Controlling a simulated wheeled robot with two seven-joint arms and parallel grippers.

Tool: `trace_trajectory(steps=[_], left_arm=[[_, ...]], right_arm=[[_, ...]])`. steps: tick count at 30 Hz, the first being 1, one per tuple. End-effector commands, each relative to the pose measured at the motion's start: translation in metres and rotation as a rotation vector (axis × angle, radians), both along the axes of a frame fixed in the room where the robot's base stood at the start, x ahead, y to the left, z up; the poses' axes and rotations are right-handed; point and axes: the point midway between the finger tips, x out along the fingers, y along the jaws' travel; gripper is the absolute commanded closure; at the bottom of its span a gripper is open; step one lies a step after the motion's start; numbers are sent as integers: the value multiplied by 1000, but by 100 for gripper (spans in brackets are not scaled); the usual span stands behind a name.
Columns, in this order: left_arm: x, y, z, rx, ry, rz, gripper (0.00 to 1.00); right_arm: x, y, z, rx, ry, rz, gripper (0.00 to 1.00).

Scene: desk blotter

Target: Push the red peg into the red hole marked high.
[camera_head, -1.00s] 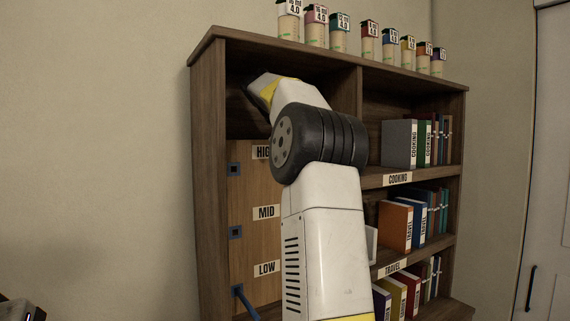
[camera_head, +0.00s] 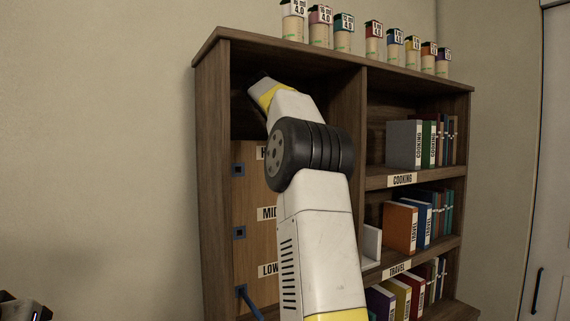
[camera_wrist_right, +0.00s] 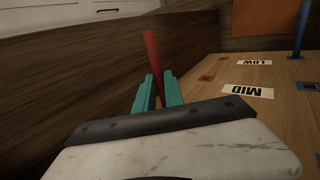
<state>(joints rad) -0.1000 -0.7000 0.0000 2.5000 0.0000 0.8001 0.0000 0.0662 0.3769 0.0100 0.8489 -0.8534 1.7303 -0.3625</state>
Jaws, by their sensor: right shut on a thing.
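My right gripper (camera_wrist_right: 158,88) is shut on the red peg (camera_wrist_right: 151,52), which stands up between its teal fingers in the right wrist view. The wooden peg board (camera_wrist_right: 225,105) lies to the right of the peg there, with LOW and MID labels. A reddish square (camera_wrist_right: 207,78) shows by LOW, and another partly shows by MID. The red hole marked high is not visible. In the head view my right arm hides the gripper, peg and right part of the board (camera_head: 252,200); the HIGH label is mostly covered. Only a dark piece of my left gripper (camera_head: 22,307) shows at bottom left.
Blue-rimmed holes (camera_head: 238,170) run down the board's left side; a blue peg (camera_head: 248,301) sits in the lowest. The bookcase's left side wall (camera_head: 214,180) and middle divider (camera_head: 362,130) flank the arm. Books (camera_head: 400,228) fill the right shelves. Several labelled containers (camera_head: 294,24) stand on top.

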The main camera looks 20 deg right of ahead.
Motion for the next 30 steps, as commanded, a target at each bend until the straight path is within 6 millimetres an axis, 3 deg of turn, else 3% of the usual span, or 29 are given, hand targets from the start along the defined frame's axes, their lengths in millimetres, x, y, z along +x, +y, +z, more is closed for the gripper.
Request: trace_trajectory(steps=[10, 11, 12, 15, 30], left_arm=[[0, 0, 0, 0, 0, 0, 64], [0, 0, 0, 0, 0, 0, 64], [0, 0, 0, 0, 0, 0, 64], [0, 0, 0, 0, 0, 0, 64], [0, 0, 0, 0, 0, 0, 64]], right_arm=[[9, 1, -1, 0, 1, 1, 100], [8, 1, 0, 0, 0, 0, 83], [8, 1, 0, 0, 0, 0, 75], [8, 1, 0, 0, 0, 0, 61], [6, 1, 0, 0, 0, 0, 61]])
